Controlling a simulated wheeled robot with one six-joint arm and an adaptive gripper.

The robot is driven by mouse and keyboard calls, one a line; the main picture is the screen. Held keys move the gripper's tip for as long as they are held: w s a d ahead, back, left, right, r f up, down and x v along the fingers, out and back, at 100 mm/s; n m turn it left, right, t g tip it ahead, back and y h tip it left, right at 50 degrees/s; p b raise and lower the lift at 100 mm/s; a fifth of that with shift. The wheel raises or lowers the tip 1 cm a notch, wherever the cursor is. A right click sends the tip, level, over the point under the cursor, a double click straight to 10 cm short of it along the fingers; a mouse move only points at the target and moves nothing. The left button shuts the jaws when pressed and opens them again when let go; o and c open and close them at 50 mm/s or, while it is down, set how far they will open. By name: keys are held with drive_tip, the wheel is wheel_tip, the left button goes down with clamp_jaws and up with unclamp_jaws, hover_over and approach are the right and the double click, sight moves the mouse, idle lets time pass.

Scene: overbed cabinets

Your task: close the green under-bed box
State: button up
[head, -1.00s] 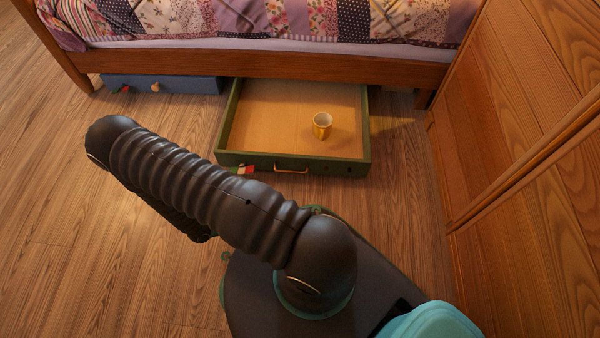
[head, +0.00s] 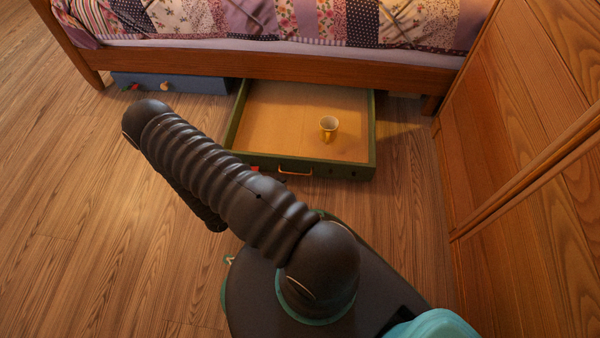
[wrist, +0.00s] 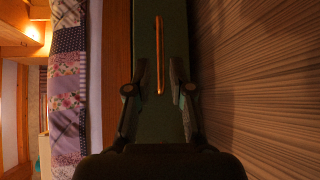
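The green under-bed box (head: 342,171) stands pulled out from under the bed, with its inside showing. An orange-brown bar handle (head: 295,173) is on its front; part of the front's left end is hidden behind my arm. In the wrist view the green front (wrist: 171,20) runs up the picture with the handle (wrist: 159,55) on it. My gripper (wrist: 158,68) is open, its two fingers apart on either side of the handle's line. I cannot tell how far the fingertips are from the front. In the head view my gripper is hidden by my arm.
A blue box (head: 190,84) sits under the bed (head: 260,66) to the left. A wooden cabinet (head: 530,130) bounds the right side. The wooden floor (head: 80,220) on the left is clear.

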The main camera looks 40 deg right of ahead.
sight(298, 174)
drive_tip(key=d, duration=0.5)
drive_tip(key=d+f, duration=0.1)
drive_tip(key=d, duration=0.2)
drive_tip(key=shift+s+d+f+b, duration=0.1)
drive_tip(key=shift+s+b, duration=0.2)
drive_tip(key=shift+s, duration=0.1)
clamp_jaws()
